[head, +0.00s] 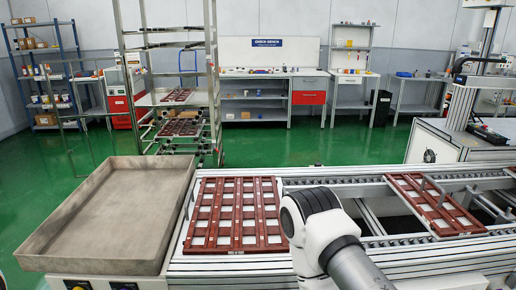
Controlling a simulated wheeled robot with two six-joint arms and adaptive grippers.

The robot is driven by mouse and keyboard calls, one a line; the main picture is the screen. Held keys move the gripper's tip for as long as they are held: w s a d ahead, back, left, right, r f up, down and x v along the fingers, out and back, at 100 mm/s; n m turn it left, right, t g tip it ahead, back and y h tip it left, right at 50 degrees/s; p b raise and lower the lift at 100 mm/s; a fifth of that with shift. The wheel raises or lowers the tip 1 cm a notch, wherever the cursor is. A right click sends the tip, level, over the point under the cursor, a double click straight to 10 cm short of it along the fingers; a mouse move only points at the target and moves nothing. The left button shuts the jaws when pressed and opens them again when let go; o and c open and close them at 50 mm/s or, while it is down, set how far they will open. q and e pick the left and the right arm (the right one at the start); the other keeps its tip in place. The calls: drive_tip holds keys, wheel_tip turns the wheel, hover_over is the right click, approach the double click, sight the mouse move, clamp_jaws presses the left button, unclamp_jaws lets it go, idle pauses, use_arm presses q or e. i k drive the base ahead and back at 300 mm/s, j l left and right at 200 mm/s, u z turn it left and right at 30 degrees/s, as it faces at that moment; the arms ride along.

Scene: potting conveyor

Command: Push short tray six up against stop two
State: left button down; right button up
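A red-brown slatted tray (235,215) lies flat at the left end of the conveyor, its right edge close to my white arm link. I cannot read any number on either tray, so I cannot tell which is tray six. Stop two cannot be told apart by a label. Neither gripper is in view; only a white and grey arm of mine shows at the bottom centre.
A shallow grey-beige bin (110,215) stands left of the conveyor (350,182). Between the two trays the conveyor is free of trays, partly hidden by my arm. A rack (168,95) holding more red-brown trays and benches (270,85) stand behind on the green floor.

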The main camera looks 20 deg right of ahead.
sight(443, 218)
drive_tip(key=z, duration=1.9)
drive_tip(key=u, duration=0.35)
